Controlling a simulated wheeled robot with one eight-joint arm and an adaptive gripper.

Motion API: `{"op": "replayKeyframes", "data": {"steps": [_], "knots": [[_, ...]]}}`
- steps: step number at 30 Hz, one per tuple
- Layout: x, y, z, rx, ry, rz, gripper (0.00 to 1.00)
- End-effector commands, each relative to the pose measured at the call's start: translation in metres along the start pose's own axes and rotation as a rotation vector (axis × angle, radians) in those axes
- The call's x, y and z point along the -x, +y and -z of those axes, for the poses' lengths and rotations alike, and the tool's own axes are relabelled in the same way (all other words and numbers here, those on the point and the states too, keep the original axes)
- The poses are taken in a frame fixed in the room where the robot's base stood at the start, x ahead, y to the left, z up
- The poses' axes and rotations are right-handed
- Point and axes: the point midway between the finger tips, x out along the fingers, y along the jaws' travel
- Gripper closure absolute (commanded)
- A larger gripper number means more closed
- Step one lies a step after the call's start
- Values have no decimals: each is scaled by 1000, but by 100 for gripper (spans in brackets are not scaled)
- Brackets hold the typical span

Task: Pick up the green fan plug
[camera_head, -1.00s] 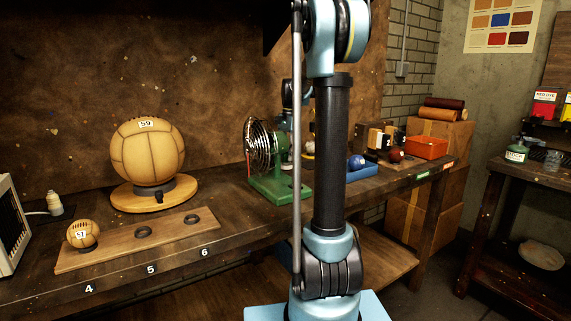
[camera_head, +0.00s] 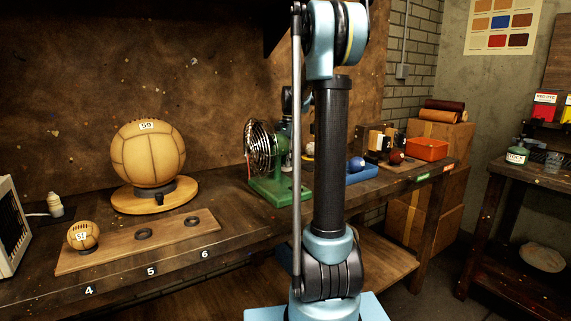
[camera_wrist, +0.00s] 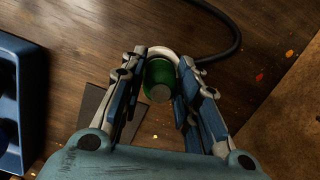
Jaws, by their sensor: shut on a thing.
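The green fan plug (camera_wrist: 160,77) is a small green cylinder with a pale end and a whitish ring around its far side. It shows in the wrist view between the two fingers of my gripper (camera_wrist: 158,84), which is shut on it. A dark cable (camera_wrist: 228,50) runs from near the plug to the upper part of that view. In the head view a green fan (camera_head: 268,165) with a wire cage stands on the bench. My arm column covers the area just right of it, and the plug and fingertips cannot be made out there.
A blue tray (camera_wrist: 35,88) lies left of my gripper in the wrist view. In the head view, a large leather ball (camera_head: 148,153) sits on a round stand, and a small ball (camera_head: 83,236) on a board. A red-orange bin (camera_head: 427,149) stands at the bench's right end.

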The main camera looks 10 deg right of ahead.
Motion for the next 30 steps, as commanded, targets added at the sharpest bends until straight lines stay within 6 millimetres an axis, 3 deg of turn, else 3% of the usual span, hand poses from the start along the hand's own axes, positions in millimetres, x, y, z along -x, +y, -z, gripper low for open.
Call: {"op": "replayKeyframes", "data": {"steps": [5,18,24,30], "knots": [[16,0,-2,0,0,0,92],[86,0,-10,0,0,0,92],[96,0,-11,-1,0,0,92],[92,0,-11,-1,0,0,92]]}}
